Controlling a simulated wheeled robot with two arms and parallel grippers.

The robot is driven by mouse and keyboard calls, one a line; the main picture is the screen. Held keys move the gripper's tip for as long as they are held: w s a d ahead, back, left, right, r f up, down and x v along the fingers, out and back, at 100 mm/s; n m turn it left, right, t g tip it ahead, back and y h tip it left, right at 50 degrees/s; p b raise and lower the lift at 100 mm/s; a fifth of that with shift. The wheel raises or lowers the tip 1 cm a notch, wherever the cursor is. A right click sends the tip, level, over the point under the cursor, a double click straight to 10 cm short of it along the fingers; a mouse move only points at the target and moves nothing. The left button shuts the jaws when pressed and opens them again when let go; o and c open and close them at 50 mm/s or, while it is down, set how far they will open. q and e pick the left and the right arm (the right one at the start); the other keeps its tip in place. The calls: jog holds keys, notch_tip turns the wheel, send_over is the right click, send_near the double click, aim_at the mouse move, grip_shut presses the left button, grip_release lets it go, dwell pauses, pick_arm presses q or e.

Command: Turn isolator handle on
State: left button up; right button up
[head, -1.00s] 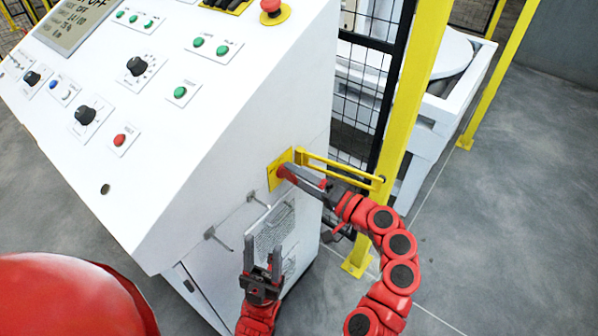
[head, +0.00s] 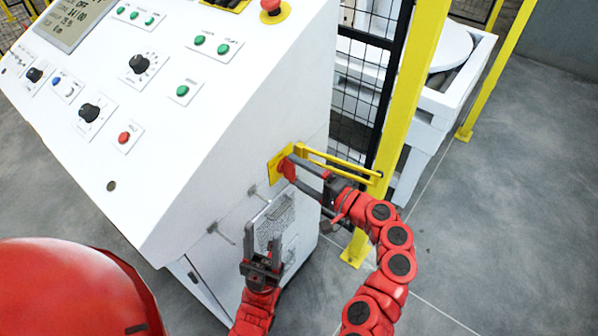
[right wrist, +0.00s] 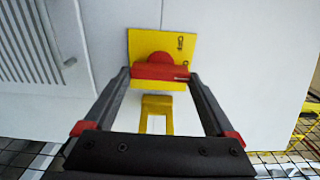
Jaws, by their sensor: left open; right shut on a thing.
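The red isolator handle (head: 287,168) sits on a yellow plate (head: 273,172) on the side of the white control cabinet. In the right wrist view the handle (right wrist: 160,72) lies level across the yellow plate (right wrist: 148,45), below a round red hub. My right gripper (right wrist: 160,76) is shut on the handle, with one dark finger at each end of it. In the head view the right gripper (head: 300,170) partly hides the handle. Small dark marks on the plate are sideways and hard to read. My left gripper (head: 262,237) is open and empty, low beside the cabinet side.
A yellow bracket (head: 345,167) runs from near the plate towards a yellow post (head: 400,110), close to my right gripper. Thin metal handles (head: 222,234) stick out near my left gripper. Black mesh fencing (head: 360,90) stands behind. Grey floor at right is clear.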

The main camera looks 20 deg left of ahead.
jog(key=o, duration=1.1)
jog(key=shift+c, duration=0.2)
jog(key=v, duration=1.7)
jog(key=shift+d+b, duration=0.2)
jog(key=shift+b, duration=0.25)
